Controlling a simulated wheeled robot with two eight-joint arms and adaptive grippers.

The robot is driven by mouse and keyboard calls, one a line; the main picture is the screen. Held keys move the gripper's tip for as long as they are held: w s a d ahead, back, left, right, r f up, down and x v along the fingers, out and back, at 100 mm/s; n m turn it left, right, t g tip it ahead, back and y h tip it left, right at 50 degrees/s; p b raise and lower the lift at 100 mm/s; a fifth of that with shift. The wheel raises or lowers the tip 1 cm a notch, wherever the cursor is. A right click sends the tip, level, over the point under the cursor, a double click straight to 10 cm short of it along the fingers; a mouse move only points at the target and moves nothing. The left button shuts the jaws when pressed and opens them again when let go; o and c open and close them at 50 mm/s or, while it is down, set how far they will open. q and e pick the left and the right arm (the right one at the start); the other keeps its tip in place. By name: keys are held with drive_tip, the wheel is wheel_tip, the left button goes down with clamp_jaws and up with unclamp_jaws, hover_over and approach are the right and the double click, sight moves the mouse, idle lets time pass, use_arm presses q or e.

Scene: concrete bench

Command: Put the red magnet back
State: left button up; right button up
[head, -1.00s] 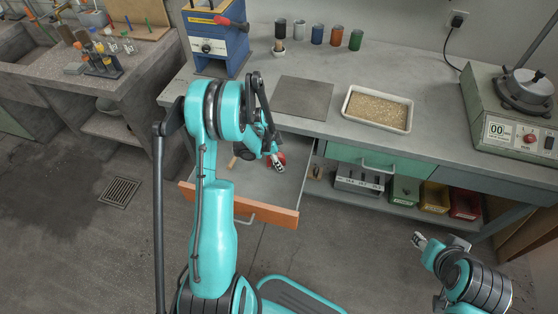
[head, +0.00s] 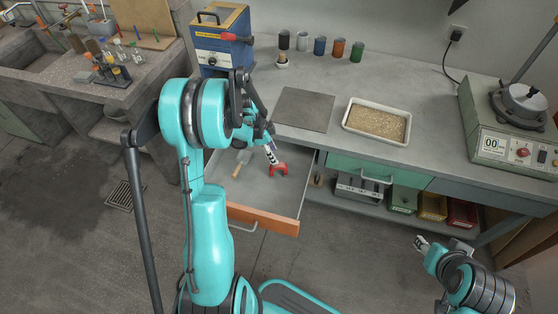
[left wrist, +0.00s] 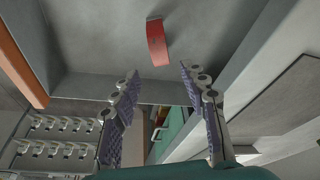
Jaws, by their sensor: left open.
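The red magnet (head: 279,169) lies on the floor of the open drawer (head: 262,193), towards its right side. It also shows in the left wrist view (left wrist: 157,42), beyond the fingertips. My left gripper (head: 271,155) is over the drawer, just behind the magnet in the head view. In the left wrist view my left gripper (left wrist: 160,74) has its two fingers spread, with nothing between them, and the magnet is apart from them. My right gripper (head: 421,243) is low at the right, away from the bench; its finger gap is too small to judge.
A wooden-handled tool (head: 241,163) lies in the drawer's left part. On the bench are a dark square plate (head: 303,109), a tray of grain-like material (head: 377,120), several coloured cups (head: 320,46), a blue device (head: 221,45) and a hotplate (head: 510,135). Coloured bins (head: 432,206) sit on the shelf below.

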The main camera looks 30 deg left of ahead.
use_arm(q)
drive_tip(key=s+d+r+n+t+y, duration=0.1)
drive_tip(key=s+d+r+n, duration=0.2)
drive_tip(key=s+d+r, duration=0.4)
drive_tip(key=s+d+r+n+t+y, duration=0.1)
drive_tip(key=s+d+r+n+t, duration=0.2)
drive_tip(key=d+r, duration=0.5)
drive_tip(key=s+d+r+n+t, duration=0.1)
drive_tip(key=s+d+r+n, duration=0.1)
drive_tip(key=s, duration=0.5)
drive_tip(key=shift+r+n+y, duration=0.4)
drive_tip(key=shift+r+n, duration=0.3)
drive_tip(key=shift+n, duration=0.6)
drive_tip(key=shift+s, duration=0.1)
